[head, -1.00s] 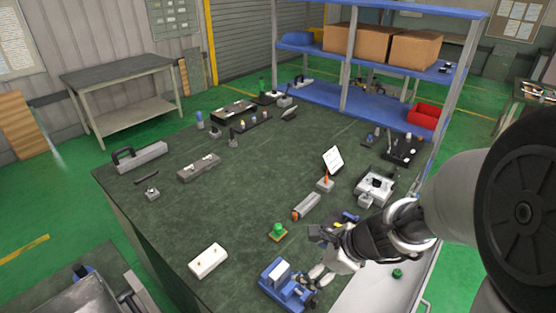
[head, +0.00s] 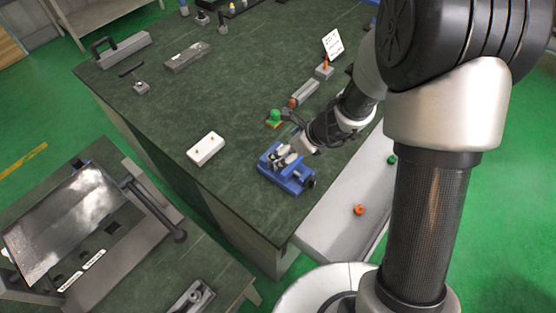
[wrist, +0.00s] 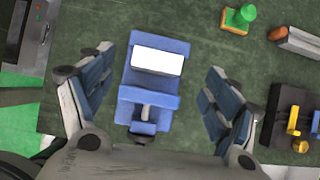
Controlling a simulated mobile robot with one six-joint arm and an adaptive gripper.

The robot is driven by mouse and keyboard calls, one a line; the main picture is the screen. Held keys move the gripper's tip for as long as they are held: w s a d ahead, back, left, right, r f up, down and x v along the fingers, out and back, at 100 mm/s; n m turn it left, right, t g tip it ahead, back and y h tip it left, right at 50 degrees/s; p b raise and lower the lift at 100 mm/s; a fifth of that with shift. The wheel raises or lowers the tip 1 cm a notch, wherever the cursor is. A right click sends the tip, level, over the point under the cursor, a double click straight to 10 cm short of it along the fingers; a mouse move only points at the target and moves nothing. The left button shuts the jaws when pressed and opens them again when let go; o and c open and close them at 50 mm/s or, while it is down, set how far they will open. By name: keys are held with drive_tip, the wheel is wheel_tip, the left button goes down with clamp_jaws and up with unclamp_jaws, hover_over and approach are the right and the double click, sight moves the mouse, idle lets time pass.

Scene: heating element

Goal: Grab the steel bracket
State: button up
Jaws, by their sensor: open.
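A blue vise (head: 291,182) stands near the front corner of the dark green table. In the wrist view the vise (wrist: 148,98) is centred below my gripper, with a plain white block (wrist: 158,61) between its jaws. This pale block may be the steel bracket; I cannot tell for sure. My gripper (head: 287,152) is over the vise in the head view and partly hides its top. In the wrist view my gripper (wrist: 155,75) is open, with one finger on each side of the vise and nothing held between them.
A green button on a yellow base (head: 274,119) and an orange-ended cylinder (head: 304,92) lie behind the vise. A white box (head: 205,149) lies to its left. A black fixture with yellow parts (wrist: 292,120) is right of my fingers. The table's middle is clear.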

drive_tip(key=b+x, duration=0.2)
drive_tip(key=x, duration=0.3)
drive_tip(key=shift+s+f, duration=0.15)
drive_tip(key=shift+f, duration=0.05)
drive_tip(key=shift+r, duration=0.1)
drive_tip(key=c, duration=1.3)
